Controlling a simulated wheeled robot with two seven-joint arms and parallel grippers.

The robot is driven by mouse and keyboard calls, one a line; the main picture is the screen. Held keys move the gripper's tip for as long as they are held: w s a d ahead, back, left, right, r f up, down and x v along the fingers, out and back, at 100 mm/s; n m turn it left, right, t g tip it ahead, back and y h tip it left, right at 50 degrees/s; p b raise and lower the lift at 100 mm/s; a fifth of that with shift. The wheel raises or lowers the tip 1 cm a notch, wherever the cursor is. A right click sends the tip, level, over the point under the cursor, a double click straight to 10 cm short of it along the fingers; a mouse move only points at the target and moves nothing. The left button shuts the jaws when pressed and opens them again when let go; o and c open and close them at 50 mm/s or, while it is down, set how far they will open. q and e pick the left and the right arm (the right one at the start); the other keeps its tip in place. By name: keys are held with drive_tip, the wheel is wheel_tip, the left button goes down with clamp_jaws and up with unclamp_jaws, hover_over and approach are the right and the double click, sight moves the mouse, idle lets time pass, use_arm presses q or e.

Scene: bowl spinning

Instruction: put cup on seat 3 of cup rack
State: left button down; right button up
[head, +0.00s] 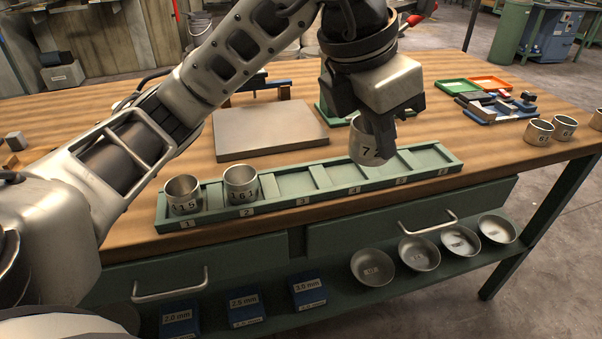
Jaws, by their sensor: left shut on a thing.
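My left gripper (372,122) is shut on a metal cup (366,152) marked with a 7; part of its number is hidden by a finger. The cup is upright and appears in front of seat 4 of the green cup rack (325,203); I cannot tell how far above the rack it is. Seat 3 (296,182) is empty, and seats 5 and 6 look empty. My right gripper is not in view.
A grey plate (269,131) lies behind the rack. More cups (538,132) stand at the table's right. Green and orange trays (490,83) and a blue tray with parts (497,106) are at the back right. Bowls (372,267) and blue boxes (309,289) sit on the shelf below.

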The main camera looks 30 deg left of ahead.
use_arm(q)
drive_tip(key=a+f, duration=0.2)
drive_tip(key=a, duration=0.2)
drive_tip(key=w+a+f, duration=0.1)
drive_tip(key=a+f, duration=0.2)
drive_tip(key=a, duration=0.1)
drive_tip(key=a+f+b, duration=0.1)
drive_tip(key=a+f, duration=0.2)
drive_tip(key=shift+w+a+f, duration=0.15)
drive_tip(key=shift+w+a, duration=0.2)
drive_tip(key=shift+a, duration=0.05)
drive_tip(key=shift+w+a+f, duration=0.1)
drive_tip(key=shift+a+f, duration=0.3)
drive_tip(key=shift+f, duration=0.05)
drive_tip(key=shift+a+f, duration=0.15)
drive_tip(key=shift+f, duration=1.55)
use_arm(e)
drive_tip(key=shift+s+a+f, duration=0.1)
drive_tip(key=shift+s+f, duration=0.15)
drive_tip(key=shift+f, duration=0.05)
use_arm(q)
drive_tip(key=shift+f+b, duration=0.25)
drive_tip(key=shift+b, duration=0.05)
drive_tip(key=c, duration=1.6)
unclamp_jaws()
drive_tip(key=shift+r, duration=0.1)
drive_tip(key=shift+r, duration=0.1)
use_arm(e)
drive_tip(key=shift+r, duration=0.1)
